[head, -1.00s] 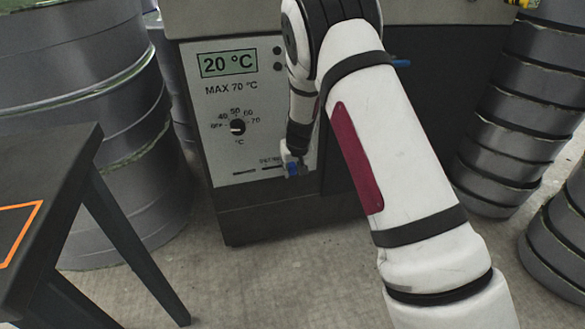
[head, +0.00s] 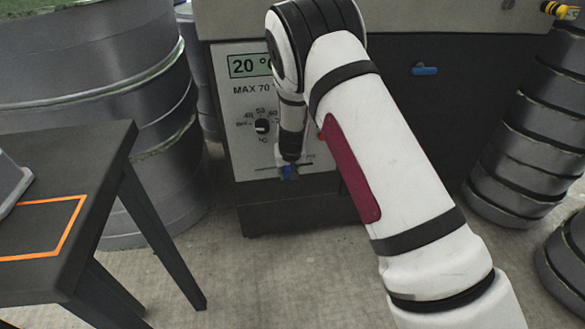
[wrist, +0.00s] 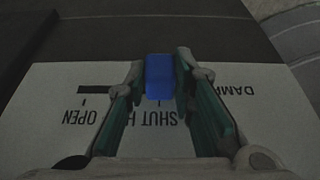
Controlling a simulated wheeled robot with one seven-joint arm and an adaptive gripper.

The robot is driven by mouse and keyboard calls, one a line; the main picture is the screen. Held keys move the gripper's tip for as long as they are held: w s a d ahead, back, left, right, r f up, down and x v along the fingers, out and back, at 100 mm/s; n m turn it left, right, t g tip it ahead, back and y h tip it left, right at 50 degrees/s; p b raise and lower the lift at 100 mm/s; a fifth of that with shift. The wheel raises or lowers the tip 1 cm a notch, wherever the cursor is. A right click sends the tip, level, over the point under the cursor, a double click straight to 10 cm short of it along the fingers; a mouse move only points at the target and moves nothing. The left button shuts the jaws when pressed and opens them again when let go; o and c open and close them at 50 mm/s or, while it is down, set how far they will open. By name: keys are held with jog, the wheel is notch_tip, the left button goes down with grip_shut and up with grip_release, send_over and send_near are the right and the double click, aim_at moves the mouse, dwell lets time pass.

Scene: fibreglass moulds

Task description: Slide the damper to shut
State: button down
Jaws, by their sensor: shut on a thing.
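The damper's blue tab (wrist: 160,76) sits between the two fingers of my gripper (wrist: 160,88) in the wrist view, and the gripper is shut on it. The white damper panel (wrist: 245,78) carries upside-down lettering there. The tab stands above the word SHUT (wrist: 160,118); the word OPEN (wrist: 80,116) lies to its left. A black slot (wrist: 95,90) shows left of the tab, partly behind a finger.
The grey oven (head: 420,120) has a temperature dial (head: 262,126) and a separate blue handle (head: 424,71). A dark table (head: 60,180) with an orange outline stands left. Stacked grey moulds (head: 530,130) stand right. The floor in front is clear.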

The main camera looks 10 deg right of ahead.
jog(key=shift+a, duration=0.25)
jog(key=c, duration=1.4)
grip_release()
jog(key=shift+a, duration=0.1)
jog(key=shift+o, duration=0.2)
jog(key=shift+r, duration=0.2)
jog(key=v, duration=1.1)
jog(key=shift+s+r, duration=0.2)
jog(key=shift+s, duration=0.1)
